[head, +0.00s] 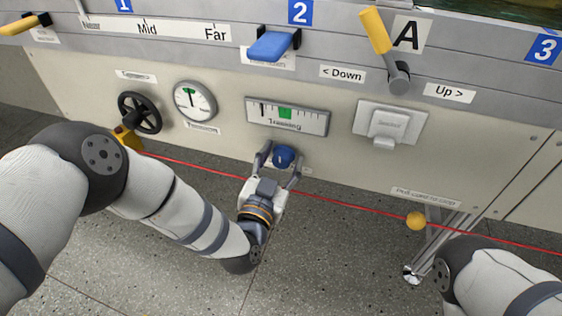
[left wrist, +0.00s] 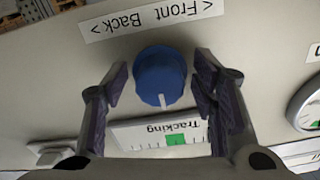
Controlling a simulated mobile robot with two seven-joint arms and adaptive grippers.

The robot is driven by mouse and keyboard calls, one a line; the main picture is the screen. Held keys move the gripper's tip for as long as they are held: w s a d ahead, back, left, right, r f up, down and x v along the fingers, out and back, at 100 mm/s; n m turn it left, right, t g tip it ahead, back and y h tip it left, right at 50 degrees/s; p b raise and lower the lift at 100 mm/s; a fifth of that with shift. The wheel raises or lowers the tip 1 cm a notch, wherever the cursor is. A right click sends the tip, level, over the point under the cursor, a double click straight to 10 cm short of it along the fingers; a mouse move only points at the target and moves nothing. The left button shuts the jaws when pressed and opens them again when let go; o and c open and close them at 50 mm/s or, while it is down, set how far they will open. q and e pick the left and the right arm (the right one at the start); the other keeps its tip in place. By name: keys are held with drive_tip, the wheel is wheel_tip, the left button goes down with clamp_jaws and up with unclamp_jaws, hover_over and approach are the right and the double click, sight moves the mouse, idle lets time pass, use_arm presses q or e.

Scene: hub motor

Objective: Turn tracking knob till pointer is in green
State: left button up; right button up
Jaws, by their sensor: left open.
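The blue tracking knob (head: 283,157) is on the front panel, below the tracking gauge (head: 316,123). The gauge has a green patch (head: 285,113) near its middle. A dark upright bar at the gauge's left, apart from the green, looks like the pointer. My left gripper (head: 281,166) is open, with its fingers on either side of the knob. In the left wrist view the knob (left wrist: 160,76) sits between the fingers (left wrist: 160,90), with visible gaps; its white mark points toward the gauge. There the green patch (left wrist: 177,138) shows, but the pointer is hidden or unclear. My right gripper is out of view.
A round dial (head: 195,101) and black handwheel (head: 140,112) are left of the gauge; a pale switch (head: 389,127) is to its right. Above are a blue lever (head: 270,46) and a yellow-handled lever (head: 377,32). A red cord with a yellow ball (head: 416,221) crosses low.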

use_arm(q)
drive_tip(key=c, duration=1.2)
drive_tip(key=n, duration=0.3)
drive_tip(key=shift+p, duration=0.35)
drive_tip(key=n, duration=0.4)
drive_tip(key=shift+n, duration=0.3)
drive_tip(key=n, duration=0.3)
drive_tip(key=shift+n, duration=2.2)
